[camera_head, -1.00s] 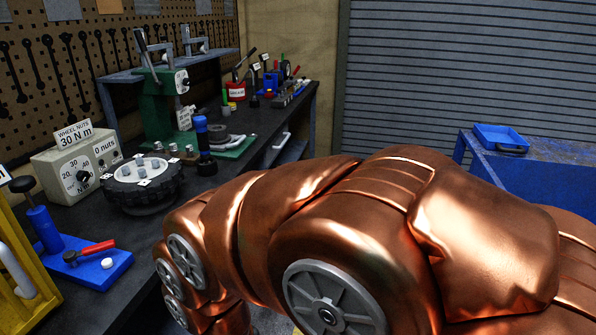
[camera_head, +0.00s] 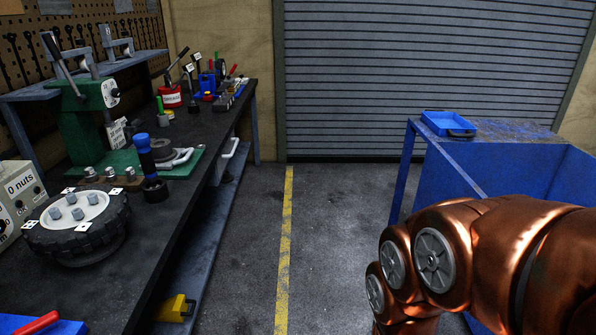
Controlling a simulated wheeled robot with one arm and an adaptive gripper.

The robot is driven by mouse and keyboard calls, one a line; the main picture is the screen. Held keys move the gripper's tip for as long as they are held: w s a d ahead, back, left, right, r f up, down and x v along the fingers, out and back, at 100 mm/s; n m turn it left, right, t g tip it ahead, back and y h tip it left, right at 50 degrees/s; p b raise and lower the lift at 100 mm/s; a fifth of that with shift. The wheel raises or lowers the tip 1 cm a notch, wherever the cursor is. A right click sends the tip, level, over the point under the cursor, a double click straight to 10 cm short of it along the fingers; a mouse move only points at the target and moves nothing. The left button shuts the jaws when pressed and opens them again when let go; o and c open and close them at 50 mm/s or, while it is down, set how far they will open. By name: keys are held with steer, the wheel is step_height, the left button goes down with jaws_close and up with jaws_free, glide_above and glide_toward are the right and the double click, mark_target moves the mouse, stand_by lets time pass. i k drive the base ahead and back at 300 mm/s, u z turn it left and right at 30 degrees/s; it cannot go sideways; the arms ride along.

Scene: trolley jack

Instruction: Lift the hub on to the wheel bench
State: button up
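A black, tyre-like round piece with a light grey face and several grey studs (camera_head: 80,222) lies flat on the dark workbench (camera_head: 150,255) at the left. I cannot tell whether it is the hub. A dark round part with a pale curved handle (camera_head: 178,152) lies on a green base plate further back on the bench. My copper arm fills the lower right, but my gripper is out of view, so I cannot see its fingers or anything held.
A blue trolley (camera_head: 520,180) stands at the right with a blue tray (camera_head: 447,124) on its top. A blue-handled tool (camera_head: 148,168) stands on the bench. Grey floor with a yellow line (camera_head: 284,245) is clear between bench and trolley. A roller shutter (camera_head: 430,75) closes the back.

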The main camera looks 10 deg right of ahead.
mark_target(226, 178)
steer(key=z, duration=0.65)
steer(key=i, duration=3.65)
steer(key=u, duration=0.35)
steer(key=i, duration=0.9)
steer(key=u, duration=0.1)
